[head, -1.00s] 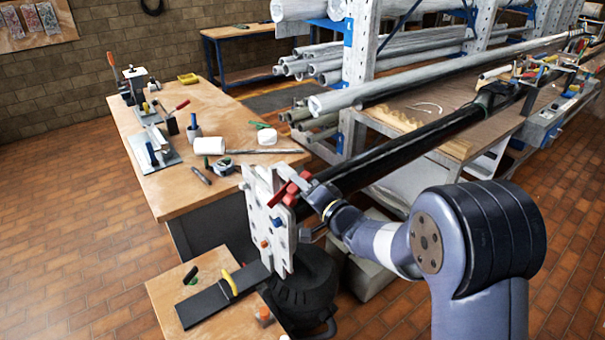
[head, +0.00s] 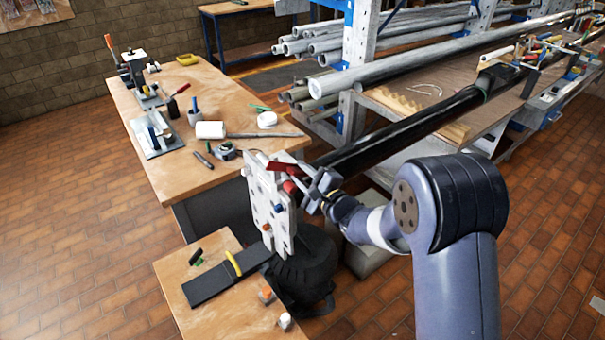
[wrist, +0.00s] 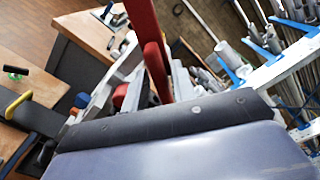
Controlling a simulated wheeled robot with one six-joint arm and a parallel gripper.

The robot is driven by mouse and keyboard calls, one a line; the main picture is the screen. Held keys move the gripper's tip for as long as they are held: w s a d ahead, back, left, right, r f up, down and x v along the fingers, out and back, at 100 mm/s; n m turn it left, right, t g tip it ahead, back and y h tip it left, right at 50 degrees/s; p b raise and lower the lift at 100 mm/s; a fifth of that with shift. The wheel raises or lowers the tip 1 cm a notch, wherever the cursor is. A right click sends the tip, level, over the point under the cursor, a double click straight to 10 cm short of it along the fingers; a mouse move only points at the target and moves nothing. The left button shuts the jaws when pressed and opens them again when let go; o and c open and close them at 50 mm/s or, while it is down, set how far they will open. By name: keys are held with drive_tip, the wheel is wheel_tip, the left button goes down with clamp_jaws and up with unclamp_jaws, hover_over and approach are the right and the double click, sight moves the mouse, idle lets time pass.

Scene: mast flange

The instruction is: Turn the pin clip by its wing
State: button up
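A pale upright flange plate (head: 268,205) with several holes and coloured pins stands at the near end of a long black pole. A dark red flat piece (head: 286,167), seemingly the clip's wing, sticks out at its upper right. A red rounded piece (head: 290,187) sits just below it. My gripper (head: 314,190) is right beside these red parts, to the right of the plate. In the wrist view a long red bar (wrist: 150,50) rises in front of my wrist, with grey parts close around its lower end. Whether the fingers touch or grip it is hidden.
The black pole (head: 410,130) runs back to the right beside a pipe rack. A low wooden bench (head: 230,322) with a black bar and yellow handle is below left. A workbench (head: 190,182) with tools stands behind. Brick floor is open at left.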

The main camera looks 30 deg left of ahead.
drive_tip(key=shift+o, duration=0.9)
drive_tip(key=shift+v, duration=2.55)
drive_tip(key=shift+a, duration=0.15)
drive_tip(key=x, duration=0.4)
drive_tip(key=shift+w+a, duration=0.15)
drive_tip(key=shift+a, duration=0.1)
drive_tip(key=shift+w+a+n, duration=0.1)
drive_tip(key=shift+a+n, duration=0.1)
drive_tip(key=shift+n, duration=0.1)
drive_tip(key=shift+d+n, duration=0.1)
drive_tip(key=shift+n, duration=1.1)
drive_tip(key=shift+n+b, duration=0.45)
drive_tip(key=shift+n, duration=1.35)
